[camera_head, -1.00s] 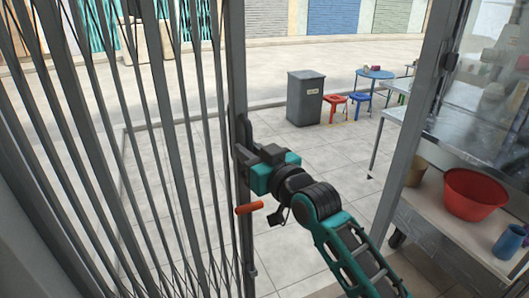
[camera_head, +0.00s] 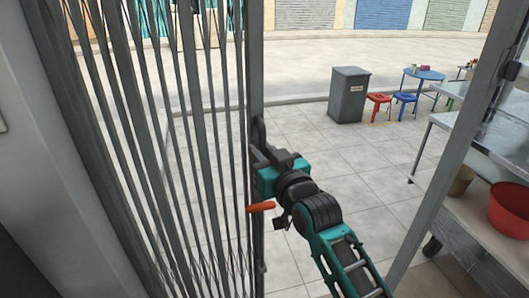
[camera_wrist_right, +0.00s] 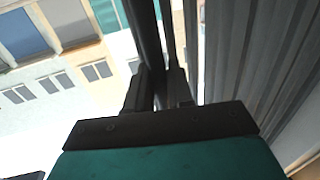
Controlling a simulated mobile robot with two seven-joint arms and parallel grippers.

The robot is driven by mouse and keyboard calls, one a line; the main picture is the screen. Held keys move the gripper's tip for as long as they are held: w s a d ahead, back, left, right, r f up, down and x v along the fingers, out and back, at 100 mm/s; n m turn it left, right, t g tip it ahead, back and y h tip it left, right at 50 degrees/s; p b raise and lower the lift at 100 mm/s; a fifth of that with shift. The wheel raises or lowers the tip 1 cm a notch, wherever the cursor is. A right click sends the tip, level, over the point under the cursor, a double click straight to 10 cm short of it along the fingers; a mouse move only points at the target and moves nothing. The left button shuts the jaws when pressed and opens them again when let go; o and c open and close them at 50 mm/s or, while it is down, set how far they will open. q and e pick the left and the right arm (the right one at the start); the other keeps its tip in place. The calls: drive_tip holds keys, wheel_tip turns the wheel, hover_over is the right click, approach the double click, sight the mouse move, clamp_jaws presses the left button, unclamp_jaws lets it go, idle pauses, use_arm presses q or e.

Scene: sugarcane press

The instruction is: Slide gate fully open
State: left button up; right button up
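The gate (camera_head: 190,150) is a grey folding lattice of upright bars. It fills the left part of the head view, its bars bunched toward the left wall, with an open gap to the right of its leading post (camera_head: 257,60). A dark handle (camera_head: 259,130) sits on that post. My right gripper (camera_head: 257,153) is at the handle. In the right wrist view, the fingers (camera_wrist_right: 157,92) stand on both sides of a dark upright bar and appear shut on it. A red-orange lever (camera_head: 261,207) sticks out below the gripper. My left gripper is not in view.
A frame post (camera_head: 450,150) stands right of the gap, with a metal counter (camera_head: 510,150) and a red bowl (camera_head: 510,208) beyond it. Outside are a grey bin (camera_head: 349,95), red and blue stools and a blue table (camera_head: 424,74). The tiled floor in the gap is clear.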

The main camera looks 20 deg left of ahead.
drive_tip(key=shift+o, duration=1.3)
drive_tip(key=shift+s+a, duration=0.15)
drive_tip(key=shift+a, duration=0.05)
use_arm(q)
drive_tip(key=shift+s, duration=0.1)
use_arm(e)
drive_tip(key=shift+d, duration=0.1)
drive_tip(key=shift+d, duration=0.2)
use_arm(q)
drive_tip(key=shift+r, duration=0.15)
use_arm(e)
drive_tip(key=v, duration=1.2)
drive_tip(key=shift+s, duration=0.3)
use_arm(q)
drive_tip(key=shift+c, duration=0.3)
use_arm(e)
drive_tip(key=shift+d, duration=0.1)
